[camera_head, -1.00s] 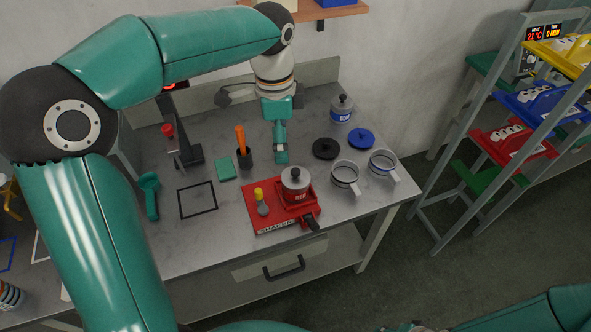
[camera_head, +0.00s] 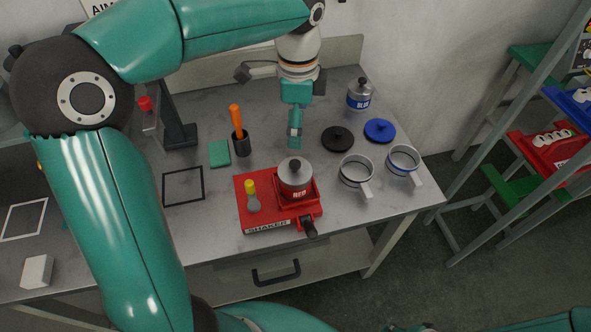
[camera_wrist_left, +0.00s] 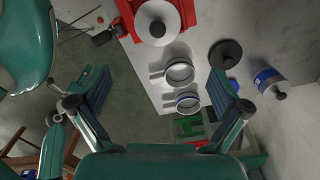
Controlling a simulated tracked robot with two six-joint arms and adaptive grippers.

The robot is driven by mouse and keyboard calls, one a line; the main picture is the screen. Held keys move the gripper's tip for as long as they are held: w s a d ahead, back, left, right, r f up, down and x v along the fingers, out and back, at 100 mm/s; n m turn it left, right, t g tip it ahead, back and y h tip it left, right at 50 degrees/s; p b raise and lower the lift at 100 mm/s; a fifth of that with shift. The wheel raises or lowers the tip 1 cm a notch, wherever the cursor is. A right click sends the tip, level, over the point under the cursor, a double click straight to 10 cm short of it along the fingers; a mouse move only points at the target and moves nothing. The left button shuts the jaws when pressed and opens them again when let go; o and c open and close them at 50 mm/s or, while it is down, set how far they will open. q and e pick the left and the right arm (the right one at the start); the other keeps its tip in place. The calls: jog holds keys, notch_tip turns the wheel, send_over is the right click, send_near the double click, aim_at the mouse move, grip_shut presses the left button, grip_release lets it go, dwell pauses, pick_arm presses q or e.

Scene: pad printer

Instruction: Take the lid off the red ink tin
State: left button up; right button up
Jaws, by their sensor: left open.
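The red ink tin (camera_head: 295,187), a grey tin with a red label, stands upright on the red shaker (camera_head: 245,208). Its grey lid (camera_head: 290,167) with a dark knob is on it. The lid (camera_wrist_left: 165,12) also shows at the top of the left wrist view, seen from above and cut by the edge. My left gripper (camera_head: 295,138) appears just behind the tin in the head view, apart from it. In the left wrist view its fingers (camera_wrist_left: 157,98) are spread wide with nothing between them. My right gripper is out of view.
A black lid (camera_head: 337,139), a blue lid (camera_head: 380,130) and the blue tin (camera_head: 360,96) lie behind. A black cup with an orange-handled tool (camera_head: 239,135) stands left.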

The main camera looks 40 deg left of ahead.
aim_at(295, 163)
pick_arm(q)
notch_tip(295, 163, down, 8)
jog(key=shift+a+r, duration=0.1)
jog(key=shift+s+f+p, duration=0.15)
jog(key=shift+f, duration=1.35)
jog(key=shift+s+f+p, duration=0.15)
jog(key=shift+f, duration=1.3)
jog(key=shift+c, duration=0.2)
jog(key=c, duration=0.8)
jog(key=shift+c, duration=0.7)
